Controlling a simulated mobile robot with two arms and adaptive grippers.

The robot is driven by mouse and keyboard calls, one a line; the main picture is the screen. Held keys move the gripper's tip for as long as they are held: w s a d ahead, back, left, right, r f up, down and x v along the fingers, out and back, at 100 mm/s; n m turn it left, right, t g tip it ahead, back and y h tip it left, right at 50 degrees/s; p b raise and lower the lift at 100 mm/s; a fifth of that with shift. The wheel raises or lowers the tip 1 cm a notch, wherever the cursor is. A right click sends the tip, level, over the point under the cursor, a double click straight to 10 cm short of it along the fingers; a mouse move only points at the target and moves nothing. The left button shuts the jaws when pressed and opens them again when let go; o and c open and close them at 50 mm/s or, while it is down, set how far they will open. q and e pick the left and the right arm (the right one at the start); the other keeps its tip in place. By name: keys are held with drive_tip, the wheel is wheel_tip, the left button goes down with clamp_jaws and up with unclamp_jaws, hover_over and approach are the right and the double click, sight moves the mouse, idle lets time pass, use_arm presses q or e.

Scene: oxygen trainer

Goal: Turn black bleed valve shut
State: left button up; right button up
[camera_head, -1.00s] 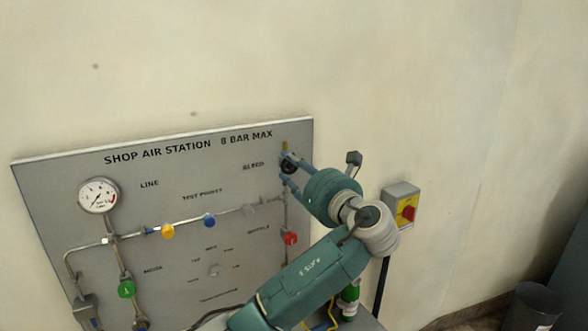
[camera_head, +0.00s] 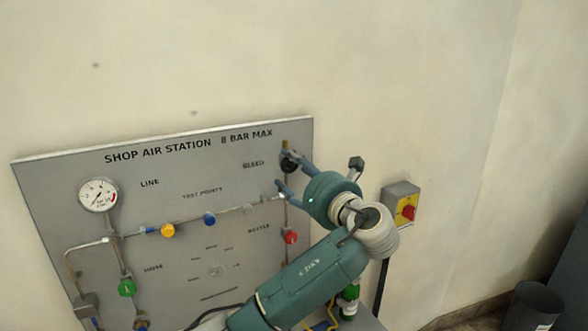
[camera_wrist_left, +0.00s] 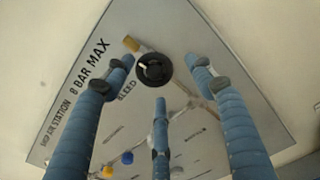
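The black bleed valve (camera_head: 290,163) is a round black knob at the upper right of the grey panel, beside the BLEED label. It also shows in the left wrist view (camera_wrist_left: 154,70), with a brass fitting next to it. My left gripper (camera_head: 282,170) has three blue fingers and is open in front of the panel. In the left wrist view, the fingers (camera_wrist_left: 160,75) are spread about the knob, with visible gaps and nothing held. One finger in the head view overlaps the knob's edge; contact there cannot be told. My right gripper is in neither view.
The panel (camera_head: 60,180) carries a gauge (camera_head: 98,195), yellow (camera_head: 167,231) and blue (camera_head: 209,219) test points, a green valve (camera_head: 127,288) and a red valve (camera_head: 290,237). A red-yellow switch (camera_head: 405,208) is on the wall to the right.

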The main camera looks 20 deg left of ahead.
use_arm(q)
drive_tip(key=shift+r, duration=0.2)
drive_tip(key=shift+s+d, duration=0.35)
drive_tip(key=shift+d, duration=0.1)
drive_tip(key=v, duration=1.1)
drive_tip(key=shift+f, duration=0.25)
